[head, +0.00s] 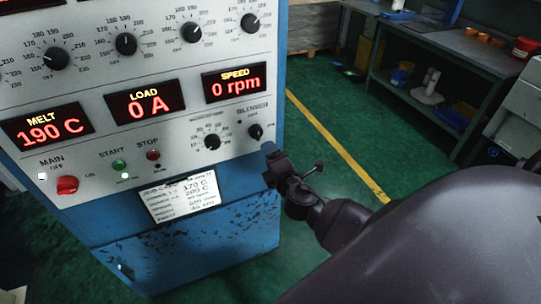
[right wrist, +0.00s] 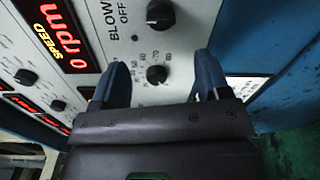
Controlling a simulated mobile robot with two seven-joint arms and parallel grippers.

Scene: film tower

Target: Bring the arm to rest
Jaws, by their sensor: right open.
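My right arm (head: 345,225) reaches in from the lower right of the head view. Its gripper (head: 268,148) is close to the panel's lower right part, near the blower knob (head: 255,131). In the right wrist view the two blue fingers of the gripper (right wrist: 163,72) stand apart, with nothing held between them. A black knob (right wrist: 157,75) shows on the panel beyond the gap, and the blower knob (right wrist: 160,14) is above it. I cannot tell whether a finger touches the panel. My left gripper is not in view.
The blue control cabinet (head: 215,235) has lit displays reading 190 C, 0 A and 0 rpm (head: 236,84), with several knobs above. A red main switch (head: 67,185) is lower left. A workbench (head: 440,42) stands at the back right. Green floor with a yellow line (head: 335,145) lies between.

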